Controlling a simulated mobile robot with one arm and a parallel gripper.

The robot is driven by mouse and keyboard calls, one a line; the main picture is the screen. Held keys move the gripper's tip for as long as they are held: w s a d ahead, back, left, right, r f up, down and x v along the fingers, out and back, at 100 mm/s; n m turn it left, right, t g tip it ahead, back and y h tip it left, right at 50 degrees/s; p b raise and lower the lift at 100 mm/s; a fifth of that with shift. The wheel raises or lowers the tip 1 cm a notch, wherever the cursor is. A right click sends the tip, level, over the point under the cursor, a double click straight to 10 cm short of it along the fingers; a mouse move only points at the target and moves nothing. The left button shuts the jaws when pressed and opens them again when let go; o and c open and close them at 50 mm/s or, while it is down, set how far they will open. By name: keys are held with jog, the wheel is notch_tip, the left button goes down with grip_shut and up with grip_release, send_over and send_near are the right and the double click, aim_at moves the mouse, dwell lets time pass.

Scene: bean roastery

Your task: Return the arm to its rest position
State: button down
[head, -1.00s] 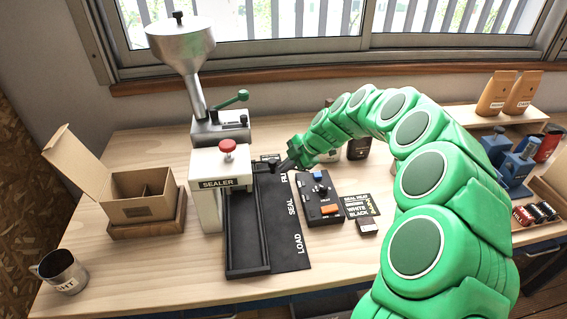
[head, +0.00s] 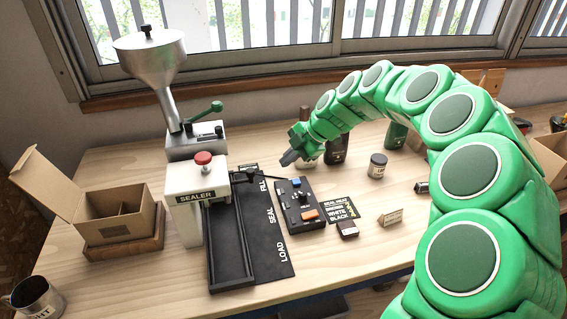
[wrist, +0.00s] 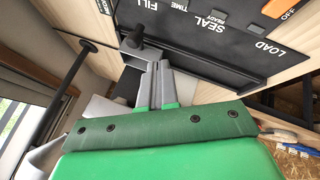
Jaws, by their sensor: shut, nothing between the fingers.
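My green arm arches in from the right in the head view. My gripper (head: 288,158) is at its far end, above the table behind the control box. Its fingers are together and empty; they show side by side in the wrist view (wrist: 156,82). The sealer (head: 196,188) stands to the left of the gripper, with its black track (head: 231,283) marked LOAD, SEAL and FILL beside it. In the wrist view the black marked mat (wrist: 215,45) lies beyond the fingertips. The gripper appears clear of the table and of the things on it.
A control box (head: 301,207) with an orange switch sits below the gripper. A hopper machine (head: 152,62) stands behind the sealer. Dark bottles (head: 337,148) and a jar (head: 377,165) stand near the arm.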

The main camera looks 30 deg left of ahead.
dwell(0.5)
jog(key=s+d+r+m+h, duration=0.1)
jog(key=s+d+r+m, duration=0.3)
jog(key=d, duration=0.4)
jog(key=s+d+r+m+t+h, duration=0.1)
jog(key=s+d+r+m, duration=0.25)
jog(key=d, duration=0.35)
jog(key=s+d+r+m+h, duration=0.1)
jog(key=s+d+r+m, duration=0.3)
jog(key=d, duration=0.4)
jog(key=s+d+f+m+h, duration=0.2)
jog(key=s+d+m, duration=0.8)
jog(key=d, duration=0.3)
jog(key=s+d+f+m+h, duration=0.1)
jog(key=s+d+f+m, duration=0.2)
jog(key=s+d+m, duration=0.6)
jog(key=s+d, duration=0.2)
jog(key=d, duration=0.1)
jog(key=shift+s+d+f+m+h, duration=0.25)
jog(key=shift+s+d+m+h, duration=0.05)
jog(key=shift+d+m+h, duration=0.1)
